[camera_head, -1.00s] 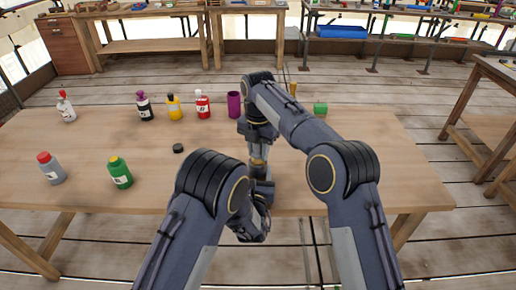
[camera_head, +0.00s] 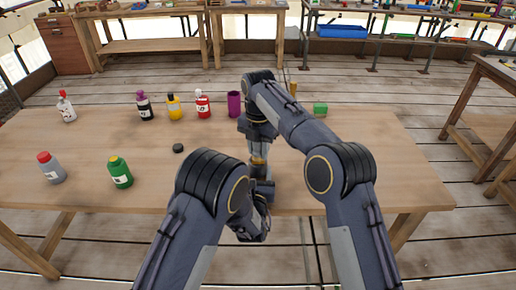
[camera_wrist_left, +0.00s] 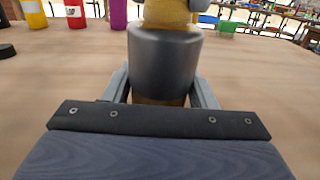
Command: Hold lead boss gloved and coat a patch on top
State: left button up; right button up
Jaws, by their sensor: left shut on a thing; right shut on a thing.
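The lead boss, a dark grey cylinder with a sloped shoulder (camera_wrist_left: 165,62), stands upright between the fingers of my left gripper (camera_wrist_left: 162,90), which is shut on it. A mustard-yellow piece (camera_wrist_left: 168,12) sits directly over its top, touching or nearly so; I cannot tell which. A grey tip shows beside that piece at its upper right. In the head view my right gripper (camera_head: 258,158) points down over the left gripper (camera_head: 262,188) at the table's front edge, shut on the yellow piece. The boss is mostly hidden there. No coating is visible on the boss.
On the wooden table (camera_head: 370,150), a purple cylinder (camera_head: 234,104), red bottle (camera_head: 203,104), yellow bottle (camera_head: 174,107) and black bottle (camera_head: 145,106) stand behind. A green bottle (camera_head: 120,172), grey bottle (camera_head: 51,168) and black disc (camera_head: 178,148) are left. A green block (camera_head: 320,109) lies right.

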jog(key=shift+s, duration=0.35)
jog(key=d+r, duration=0.5)
jog(key=r, duration=0.2)
dwell(0.5)
pick_arm(q)
jog(key=o, duration=1.1)
